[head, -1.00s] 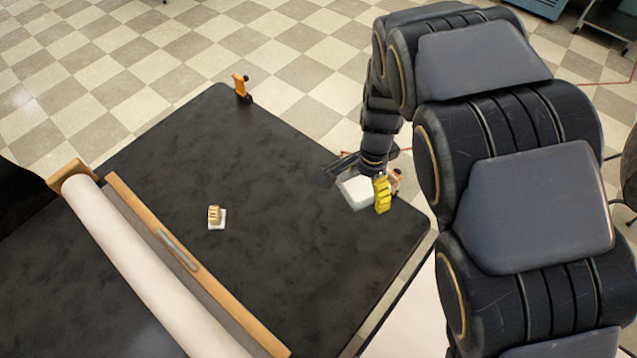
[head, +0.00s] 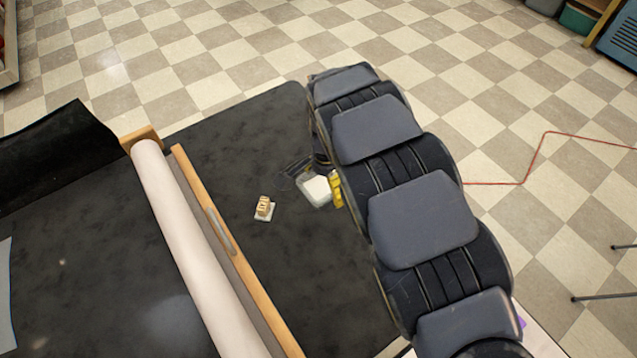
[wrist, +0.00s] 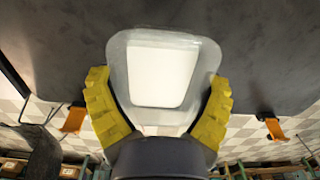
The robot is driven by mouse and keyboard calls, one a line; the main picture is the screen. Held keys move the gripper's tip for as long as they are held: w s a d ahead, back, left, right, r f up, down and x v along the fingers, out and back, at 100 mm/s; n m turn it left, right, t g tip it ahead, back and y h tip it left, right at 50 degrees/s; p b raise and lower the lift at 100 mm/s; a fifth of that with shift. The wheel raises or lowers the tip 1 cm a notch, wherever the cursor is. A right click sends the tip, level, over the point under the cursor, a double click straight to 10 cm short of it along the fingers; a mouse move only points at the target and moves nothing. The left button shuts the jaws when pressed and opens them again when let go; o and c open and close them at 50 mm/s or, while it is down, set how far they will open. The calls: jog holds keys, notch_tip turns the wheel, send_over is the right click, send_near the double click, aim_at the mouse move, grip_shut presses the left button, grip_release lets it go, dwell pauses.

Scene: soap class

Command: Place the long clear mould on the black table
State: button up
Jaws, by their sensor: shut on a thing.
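The clear mould (head: 315,190) is a translucent tray with a white filling or inner face. My gripper (wrist: 160,78) is shut on it, with one yellow finger on each side in the wrist view, where the mould (wrist: 163,68) also shows. In the head view my gripper (head: 337,188) shows only as a yellow finger at the mould's right side; my arm hides the rest. The mould is over the black table (head: 220,135), right of a small wooden block; I cannot tell its height above the surface.
The small wooden block (head: 264,204) sits on a white base on the table. A white paper roll (head: 185,240) with a wooden bar (head: 235,250) crosses the table at left. Orange clamps (wrist: 75,119) grip the table edge. Bare tabletop lies behind the block and in front of it.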

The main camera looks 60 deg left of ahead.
aim_at(319, 177)
jog(key=a+f, duration=0.1)
jog(key=f, duration=0.1)
jog(key=w+a+f, duration=0.1)
jog(key=a, duration=0.1)
jog(key=w+a+f, duration=0.1)
jog(key=a+f, duration=0.1)
jog(key=shift+w+a+f, duration=0.1)
jog(key=shift+w+f, duration=0.1)
jog(key=shift+f, duration=0.15)
jog(key=shift+w+a+f, duration=0.1)
jog(key=shift+a+f, duration=0.05)
jog(key=shift+f, duration=0.25)
jog(key=shift+w+a+f, duration=0.1)
jog(key=shift+f, duration=1.45)
jog(key=shift+f, duration=0.15)
jog(key=o, duration=0.9)
notch_tip(319, 177, up, 12)
jog(key=shift+r, duration=0.15)
